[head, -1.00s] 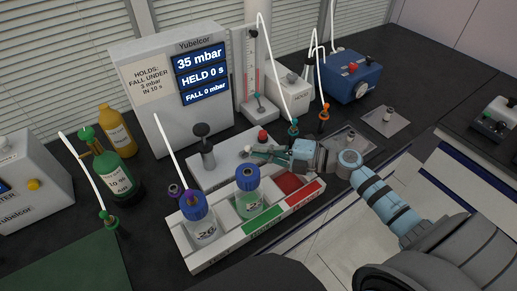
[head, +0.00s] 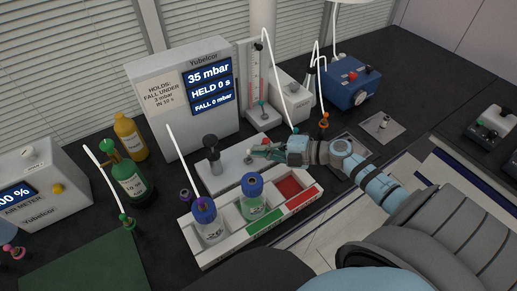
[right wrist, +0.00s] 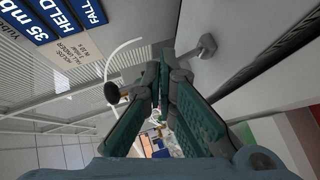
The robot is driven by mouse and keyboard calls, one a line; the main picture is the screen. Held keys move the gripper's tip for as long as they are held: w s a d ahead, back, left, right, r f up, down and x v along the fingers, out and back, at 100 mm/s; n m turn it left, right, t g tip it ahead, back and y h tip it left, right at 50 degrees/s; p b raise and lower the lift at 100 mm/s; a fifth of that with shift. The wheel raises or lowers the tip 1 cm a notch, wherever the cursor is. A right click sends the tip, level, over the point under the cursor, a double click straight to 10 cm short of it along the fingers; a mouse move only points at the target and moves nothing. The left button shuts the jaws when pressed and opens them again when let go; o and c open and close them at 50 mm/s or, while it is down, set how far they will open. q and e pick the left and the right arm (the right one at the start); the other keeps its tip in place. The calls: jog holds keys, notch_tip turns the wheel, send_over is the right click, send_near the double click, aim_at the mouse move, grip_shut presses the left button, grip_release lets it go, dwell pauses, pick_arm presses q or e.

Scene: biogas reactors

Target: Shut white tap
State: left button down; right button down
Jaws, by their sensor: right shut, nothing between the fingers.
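The white tap (right wrist: 205,45) shows in the right wrist view as a pale grey-white lever on the side of the white block, just beyond my fingers. In the head view it is too small and too close behind my fingers to make out clearly. My right gripper (head: 256,152) reaches in from the right over the white block (head: 222,178). Its green fingers are shut and empty, close to the tap; contact cannot be told. It also shows in the right wrist view (right wrist: 165,65). My left gripper is not in view.
A black-knobbed plunger (head: 211,142) stands on the block's left. A white rack (head: 205,258) with two blue-capped bottles is in front. The pressure display box (head: 185,100) stands behind, reading 35 mbar. A blue pump (head: 347,85) and thin white tubes are at the back right.

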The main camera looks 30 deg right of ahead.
jog(key=shift+w+r, duration=0.15)
jog(key=shift+w, duration=0.45)
jog(key=shift+w+r, duration=0.15)
jog(key=shift+w, duration=0.4)
jog(key=shift+d+r, duration=0.15)
jog(key=shift+r, duration=0.05)
jog(key=s+d+r+p, duration=0.2)
jog(key=s+d+r, duration=0.3)
jog(key=d+r, duration=0.3)
jog(key=shift+d+r, duration=0.2)
jog(key=shift+r, duration=0.5)
